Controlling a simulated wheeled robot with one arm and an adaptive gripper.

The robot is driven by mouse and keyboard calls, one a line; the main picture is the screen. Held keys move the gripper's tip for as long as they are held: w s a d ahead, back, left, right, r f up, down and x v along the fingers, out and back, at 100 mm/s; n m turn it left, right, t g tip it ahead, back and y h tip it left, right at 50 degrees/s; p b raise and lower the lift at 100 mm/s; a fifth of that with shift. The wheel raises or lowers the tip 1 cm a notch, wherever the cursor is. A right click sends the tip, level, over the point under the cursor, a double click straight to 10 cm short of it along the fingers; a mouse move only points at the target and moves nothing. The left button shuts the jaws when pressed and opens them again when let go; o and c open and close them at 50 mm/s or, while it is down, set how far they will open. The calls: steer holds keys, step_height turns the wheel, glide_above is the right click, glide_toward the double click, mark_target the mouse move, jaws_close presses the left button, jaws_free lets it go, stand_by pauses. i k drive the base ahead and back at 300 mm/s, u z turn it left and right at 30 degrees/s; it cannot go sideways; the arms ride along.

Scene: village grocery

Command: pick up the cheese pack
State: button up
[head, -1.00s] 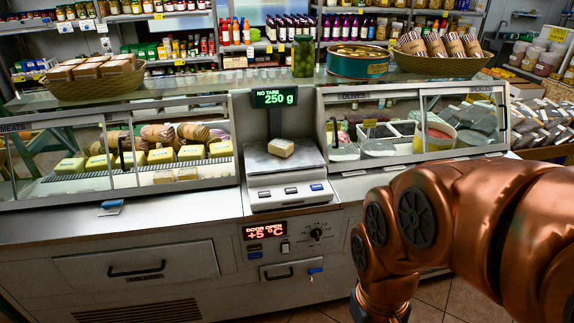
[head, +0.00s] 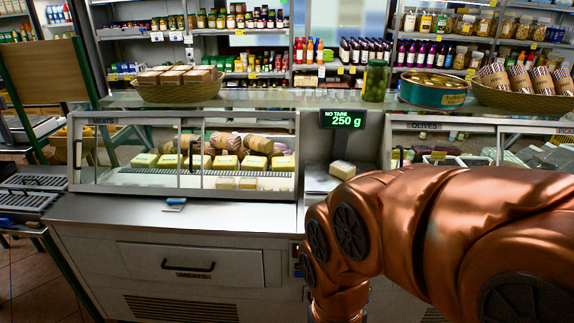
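A small pale wrapped pack (head: 342,170), which looks like a cheese pack, lies on the weighing scale (head: 316,181) in the middle of the counter. The scale's display (head: 342,119) reads 250 g with "NO TARE". More pale yellow packs (head: 226,162) sit in the glass case (head: 185,190) labelled MEATS to the left, with larger wrapped rolls behind them. Two small pale packs (head: 236,183) lie at its front. My copper arm covers the right front and part of the scale. My gripper is not in view.
A blue-handled tool (head: 174,204) lies on the bare steel counter (head: 120,215). A basket of packs (head: 180,91), a green jar (head: 375,80), a round tin (head: 432,89) and another basket (head: 530,98) stand on the glass top. The floor at lower left is clear.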

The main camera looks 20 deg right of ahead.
mark_target(340, 169)
steer(key=u, duration=0.1)
steer(key=i, duration=1.15)
steer(key=z, duration=0.8)
